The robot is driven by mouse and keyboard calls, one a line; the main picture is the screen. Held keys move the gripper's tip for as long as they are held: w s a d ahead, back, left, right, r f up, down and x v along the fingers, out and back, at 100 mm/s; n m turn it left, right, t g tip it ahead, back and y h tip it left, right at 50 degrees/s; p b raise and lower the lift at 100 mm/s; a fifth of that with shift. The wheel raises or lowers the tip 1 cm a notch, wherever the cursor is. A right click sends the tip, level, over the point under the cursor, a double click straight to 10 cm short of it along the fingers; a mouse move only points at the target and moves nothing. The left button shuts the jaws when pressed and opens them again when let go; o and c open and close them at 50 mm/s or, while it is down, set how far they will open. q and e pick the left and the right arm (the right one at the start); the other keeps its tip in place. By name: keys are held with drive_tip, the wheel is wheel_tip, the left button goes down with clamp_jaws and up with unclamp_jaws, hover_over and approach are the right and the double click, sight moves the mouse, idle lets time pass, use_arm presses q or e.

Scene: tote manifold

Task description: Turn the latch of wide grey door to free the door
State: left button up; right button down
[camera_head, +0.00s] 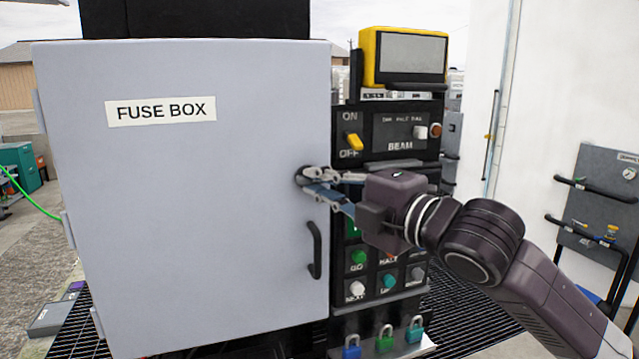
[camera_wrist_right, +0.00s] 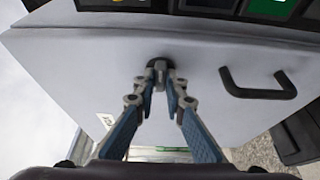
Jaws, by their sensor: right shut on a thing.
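The wide grey door (camera_head: 190,250) with the label FUSE BOX (camera_head: 161,111) stands shut in the head view. Its round dark latch (camera_head: 303,177) sits near the door's right edge, above the black handle (camera_head: 315,250). My right gripper (camera_head: 312,182) reaches in from the right and is shut on the latch. In the right wrist view the two fingertips of my right gripper (camera_wrist_right: 160,80) close on the dark latch (camera_wrist_right: 158,64), which they partly hide. The door (camera_wrist_right: 80,60) and its handle (camera_wrist_right: 258,84) also show there. My left gripper is not in view.
A black control panel (camera_head: 400,172) with switches and buttons stands right of the door, under a yellow-framed screen (camera_head: 408,57). Several padlocks (camera_head: 384,338) stand below it. A grey panel with handles (camera_head: 603,190) is at the far right. The floor is black grating (camera_head: 478,318).

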drive_tip(key=shift+f, duration=0.1)
drive_tip(key=m+b, duration=0.2)
drive_tip(key=m+t+b, duration=0.1)
drive_tip(key=m+b, duration=0.1)
drive_tip(key=shift+a+f+y, duration=0.1)
drive_tip(key=shift+f+y, duration=0.2)
drive_tip(key=shift+f, duration=0.1)
drive_tip(key=m+t+b, duration=0.2)
drive_tip(key=m+b, duration=0.1)
drive_tip(key=m, duration=0.2)
drive_tip(key=shift+s+a+f, duration=0.1)
drive_tip(key=m+t+h+b, duration=0.1)
drive_tip(key=m, duration=0.2)
drive_tip(key=m+t+b, duration=0.1)
drive_tip(key=m, duration=0.2)
drive_tip(key=shift+a+t+h+b, duration=0.15)
drive_tip(key=shift+t+h+b, duration=0.15)
drive_tip(key=shift+h+b, duration=0.1)
drive_tip(key=m+t+h, duration=0.1)
drive_tip(key=m, duration=0.2)
drive_tip(key=m+t+h+b, duration=0.1)
drive_tip(key=m+h, duration=0.1)
drive_tip(key=m, duration=0.2)
drive_tip(key=shift+a, duration=0.1)
drive_tip(key=shift+m, duration=0.4)
drive_tip(key=c, duration=2)
unclamp_jaws()
